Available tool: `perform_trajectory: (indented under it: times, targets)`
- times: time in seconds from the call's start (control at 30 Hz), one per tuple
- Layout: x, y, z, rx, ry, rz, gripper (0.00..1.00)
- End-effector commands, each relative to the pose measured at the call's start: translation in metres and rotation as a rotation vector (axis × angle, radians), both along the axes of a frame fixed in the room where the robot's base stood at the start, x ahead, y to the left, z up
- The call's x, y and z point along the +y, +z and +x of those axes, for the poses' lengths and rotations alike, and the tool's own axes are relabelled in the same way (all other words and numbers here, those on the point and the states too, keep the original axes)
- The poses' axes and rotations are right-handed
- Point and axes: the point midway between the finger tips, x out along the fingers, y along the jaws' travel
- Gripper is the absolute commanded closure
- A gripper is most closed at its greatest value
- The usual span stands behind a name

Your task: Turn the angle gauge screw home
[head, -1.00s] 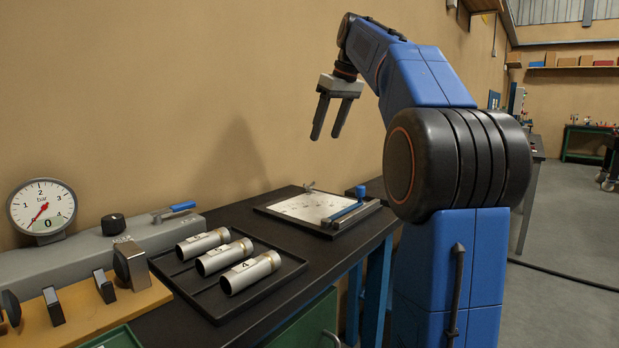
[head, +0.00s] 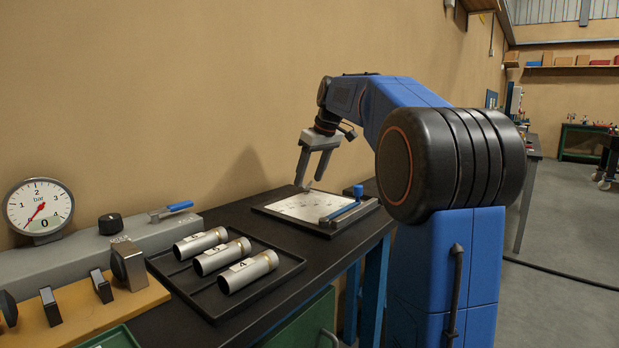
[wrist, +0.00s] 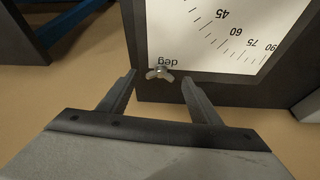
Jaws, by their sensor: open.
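The angle gauge (head: 310,207) is a dark-framed plate with a white scale, lying at the far end of the bench. In the wrist view its scale (wrist: 217,30) shows degree marks and "deg". A small grey wing screw (wrist: 160,73) sits at the plate's edge, between and a little beyond my fingertips. My gripper (head: 313,184) is over the gauge's far edge, pointing down. It is open and empty in the wrist view (wrist: 158,80), with one finger on each side of the screw and apart from it. In the head view my fingers hide the screw.
A blue knob (head: 359,190) and blue bar stand at the gauge's right side. A black tray (head: 197,293) with numbered metal cylinders lies nearer. A pressure dial (head: 39,208) and a grey block with a blue lever (head: 179,206) stand at left.

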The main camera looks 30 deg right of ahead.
Motion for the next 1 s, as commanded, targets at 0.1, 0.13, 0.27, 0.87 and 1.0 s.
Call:
perform_trajectory:
  times: [0.1,0.13,0.27,0.87,1.0]
  targets:
    - [0.0005,-0.0049,0.0020,0.000,0.000,0.000,0.42]
    - [0.0005,-0.0055,0.0022,0.000,0.000,0.000,0.42]
    - [0.0005,-0.0063,0.0025,0.000,0.000,-0.001,0.42]
    - [0.0009,-0.0060,0.0022,0.000,-0.021,-0.001,0.84]
    - [0.0020,-0.0060,0.0020,0.000,-0.071,-0.001,0.84]
